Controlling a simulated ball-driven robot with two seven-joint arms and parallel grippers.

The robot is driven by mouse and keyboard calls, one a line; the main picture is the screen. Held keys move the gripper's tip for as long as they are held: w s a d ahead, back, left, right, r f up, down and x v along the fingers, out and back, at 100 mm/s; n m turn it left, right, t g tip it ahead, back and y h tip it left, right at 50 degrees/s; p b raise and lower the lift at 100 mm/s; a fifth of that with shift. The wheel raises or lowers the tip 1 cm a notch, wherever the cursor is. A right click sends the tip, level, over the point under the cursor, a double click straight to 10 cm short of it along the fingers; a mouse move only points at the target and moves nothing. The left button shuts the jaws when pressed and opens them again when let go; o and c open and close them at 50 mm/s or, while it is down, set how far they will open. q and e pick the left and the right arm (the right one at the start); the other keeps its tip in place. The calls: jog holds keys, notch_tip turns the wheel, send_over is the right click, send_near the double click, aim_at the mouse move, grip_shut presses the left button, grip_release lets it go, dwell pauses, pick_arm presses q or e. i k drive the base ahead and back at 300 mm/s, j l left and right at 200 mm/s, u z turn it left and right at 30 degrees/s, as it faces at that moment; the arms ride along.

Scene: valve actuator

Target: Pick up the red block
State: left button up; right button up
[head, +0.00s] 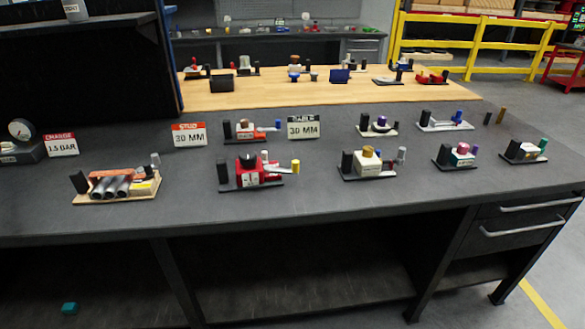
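A bright red block (247,174) sits on a small dark base on the near grey workbench (330,215), left of the middle. A black knob is on top of it, a pale label is on its front, and a yellow-ended handle is at its right. An orange-red piece (268,135) shows on a smaller assembly behind it. Another orange-red piece (103,184) lies on a wooden tray with grey cylinders at the left. I cannot tell which one the task names. Neither of my grippers shows in the head view.
Similar small assemblies, including a white block (368,163), stand to the right on the bench. Signs such as the 30 MM card (303,127) stand behind. A wooden surface (280,93) lies beyond. The front strip of the bench is clear. A teal block (69,308) lies below.

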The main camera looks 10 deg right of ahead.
aim_at(239, 180)
jog(key=i, duration=1)
